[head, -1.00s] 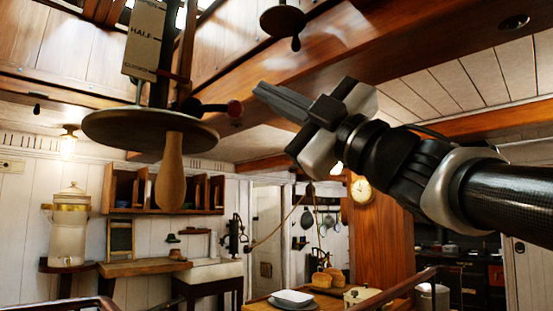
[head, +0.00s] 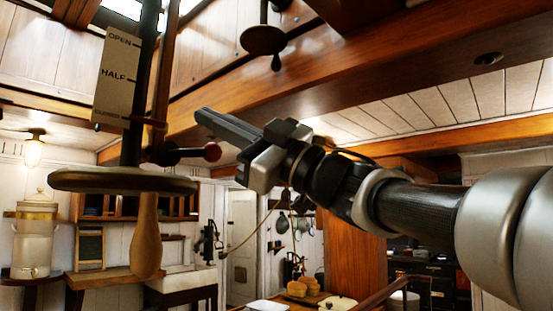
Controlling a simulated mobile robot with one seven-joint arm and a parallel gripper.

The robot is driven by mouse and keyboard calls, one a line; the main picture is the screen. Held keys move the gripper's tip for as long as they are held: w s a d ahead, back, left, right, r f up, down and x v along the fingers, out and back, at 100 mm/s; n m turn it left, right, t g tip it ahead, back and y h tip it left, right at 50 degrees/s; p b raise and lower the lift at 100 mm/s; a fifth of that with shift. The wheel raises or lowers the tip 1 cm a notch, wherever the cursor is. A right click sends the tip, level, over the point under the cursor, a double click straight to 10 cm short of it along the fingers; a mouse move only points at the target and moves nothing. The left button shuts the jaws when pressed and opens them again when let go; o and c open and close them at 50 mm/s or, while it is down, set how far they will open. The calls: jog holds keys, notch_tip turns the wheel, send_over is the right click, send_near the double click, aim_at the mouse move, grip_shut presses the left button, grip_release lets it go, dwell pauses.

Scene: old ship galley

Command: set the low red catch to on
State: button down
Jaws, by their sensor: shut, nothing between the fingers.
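The wooden wheel (head: 90,181) with its hanging handle (head: 146,237) is below the lever. A plate marked OPEN and HALF (head: 115,75) is left of the post. A dark disc handle (head: 262,40) hangs above my gripper. A heavy wooden beam (head: 350,70) runs overhead.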

aim_at(213, 147)
jog(key=shift+w+d+f, duration=0.25)
jog(key=shift+w+f, duration=0.35)
jog(key=shift+f, duration=0.15)
jog(key=shift+w+d+f, duration=0.2)
jog(key=shift+w+f, duration=0.35)
jog(key=shift+f, duration=0.2)
jog(key=shift+w+f+m+t+b, duration=0.25)
jog(key=shift+f+m+t+b, duration=0.7)
jog(key=shift+m+b, duration=0.25)
jog(key=shift+d+r+m, duration=0.1)
jog(key=shift+d+m, duration=0.05)
jog(key=shift+m, duration=0.25)
